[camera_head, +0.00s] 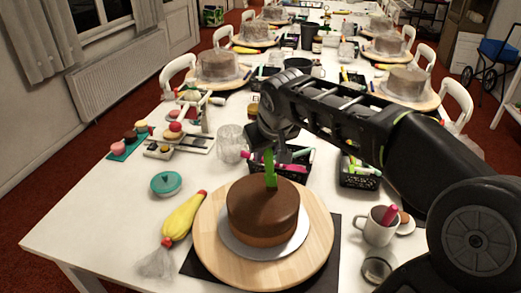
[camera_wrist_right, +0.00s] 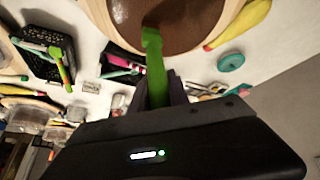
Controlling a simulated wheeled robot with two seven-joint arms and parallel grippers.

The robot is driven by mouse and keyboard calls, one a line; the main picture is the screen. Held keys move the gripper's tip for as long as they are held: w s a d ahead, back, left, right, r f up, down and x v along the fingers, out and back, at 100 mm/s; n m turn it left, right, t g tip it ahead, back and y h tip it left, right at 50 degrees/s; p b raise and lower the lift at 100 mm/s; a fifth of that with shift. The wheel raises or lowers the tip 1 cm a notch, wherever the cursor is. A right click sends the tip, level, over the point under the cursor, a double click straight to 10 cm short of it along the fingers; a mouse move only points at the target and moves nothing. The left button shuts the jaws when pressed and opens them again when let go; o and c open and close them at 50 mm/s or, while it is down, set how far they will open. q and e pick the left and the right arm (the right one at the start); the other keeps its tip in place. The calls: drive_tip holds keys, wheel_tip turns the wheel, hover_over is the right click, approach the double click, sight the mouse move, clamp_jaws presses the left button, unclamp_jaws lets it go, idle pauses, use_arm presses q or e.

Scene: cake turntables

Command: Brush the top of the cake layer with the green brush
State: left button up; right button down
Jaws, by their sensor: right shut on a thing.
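The chocolate-topped cake layer (camera_head: 262,211) sits on a silver board (camera_head: 239,252) on a round wooden turntable (camera_head: 213,269) at the front of the table. The green brush (camera_head: 271,168) stands upright at the far edge of the cake top. My right gripper (camera_head: 272,146) is above the far side of the cake, its fingers largely hidden by the arm. In the right wrist view the gripper (camera_wrist_right: 160,92) is shut on the green brush (camera_wrist_right: 154,62), whose tip overlaps the brown cake top (camera_wrist_right: 185,22). Whether the tip touches the cake is unclear. My left gripper is out of view.
A yellow piping bag (camera_head: 183,217) lies left of the turntable, near a teal-lidded dish (camera_head: 166,183). A mug (camera_head: 376,227) and a glass (camera_head: 377,269) stand right. Black baskets (camera_head: 287,184) and a clear jar (camera_head: 231,143) stand behind. The front-left table is clear.

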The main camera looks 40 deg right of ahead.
drive_tip(key=shift+s, duration=0.15)
drive_tip(key=shift+s+b, duration=0.5)
drive_tip(key=shift+s, duration=1.2)
drive_tip(key=shift+s, duration=0.15)
drive_tip(key=s+b, duration=0.1)
drive_tip(key=s, duration=0.2)
drive_tip(key=shift+s, duration=0.15)
drive_tip(key=shift+d, duration=0.1)
drive_tip(key=shift+w+d, duration=0.5)
drive_tip(key=shift+d, duration=0.15)
drive_tip(key=shift+w+d, duration=0.45)
drive_tip(key=shift+d, duration=0.2)
